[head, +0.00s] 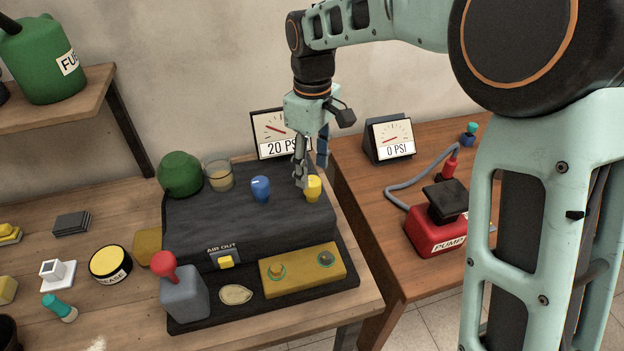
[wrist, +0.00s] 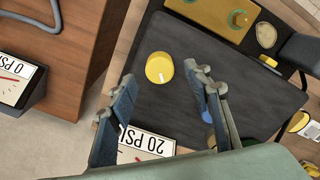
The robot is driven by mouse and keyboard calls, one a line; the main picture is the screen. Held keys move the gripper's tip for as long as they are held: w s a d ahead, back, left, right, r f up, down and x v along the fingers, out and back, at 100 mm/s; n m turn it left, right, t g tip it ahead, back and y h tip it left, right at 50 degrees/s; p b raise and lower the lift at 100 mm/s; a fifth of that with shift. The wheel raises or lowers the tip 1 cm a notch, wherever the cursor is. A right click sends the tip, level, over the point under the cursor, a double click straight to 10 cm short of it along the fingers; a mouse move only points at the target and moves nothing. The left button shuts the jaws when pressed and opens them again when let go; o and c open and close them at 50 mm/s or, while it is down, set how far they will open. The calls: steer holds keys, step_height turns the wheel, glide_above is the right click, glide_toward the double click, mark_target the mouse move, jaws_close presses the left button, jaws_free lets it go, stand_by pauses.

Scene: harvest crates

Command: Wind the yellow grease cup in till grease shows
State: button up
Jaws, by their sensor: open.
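The yellow grease cup (head: 313,188) stands on the right part of the dark machine's top. In the wrist view its round yellow top (wrist: 159,67) shows a short white mark. My gripper (head: 311,180) is just above and beside the cup in the head view. In the wrist view my gripper (wrist: 164,85) is open, with its fingers apart on either side below the cup and nothing between them. I cannot tell whether a finger touches the cup. No grease is visible around the cup.
A blue knob (head: 260,188) stands left of the cup. A gauge reading 20 PSI (head: 277,132) stands behind. A glass cup (head: 218,174) and green dome (head: 180,174) are at back left. A red pump (head: 437,232) and 0 PSI gauge (head: 391,139) are on the right table.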

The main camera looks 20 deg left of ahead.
mark_target(312, 180)
steer(key=shift+f, duration=2.3)
steer(key=c, duration=1.1)
steer(key=shift+c, duration=0.2)
steer(key=shift+m, duration=0.4)
steer(key=m, duration=0.3)
steer(key=shift+m, duration=0.4)
steer(key=m, duration=0.5)
steer(key=shift+b, duration=0.4)
steer(key=shift+r, duration=0.1)
